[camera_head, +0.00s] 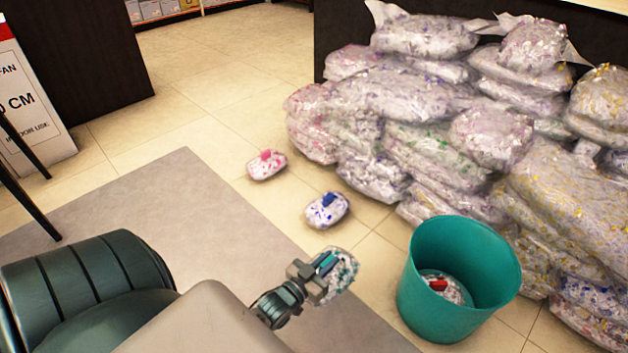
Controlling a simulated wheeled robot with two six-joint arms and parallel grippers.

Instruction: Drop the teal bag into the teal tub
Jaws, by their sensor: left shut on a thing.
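The teal bag (345,277), a clear bag with teal flecks, is in my left gripper (323,271) in the head view. The gripper is shut on it and covers its left part. The teal tub (411,281) stands on the tiled floor to the right of the bag, with a gap between them. Inside the tub lies a bag with a red patch (438,285). My right gripper is not in view.
A bag with a blue patch (327,209) and one with a pink patch (267,164) lie on the floor. A large pile of filled clear bags (430,100) stands behind and right of the tub. A grey mat (190,205) lies at left, beside a boxed sign (30,110).

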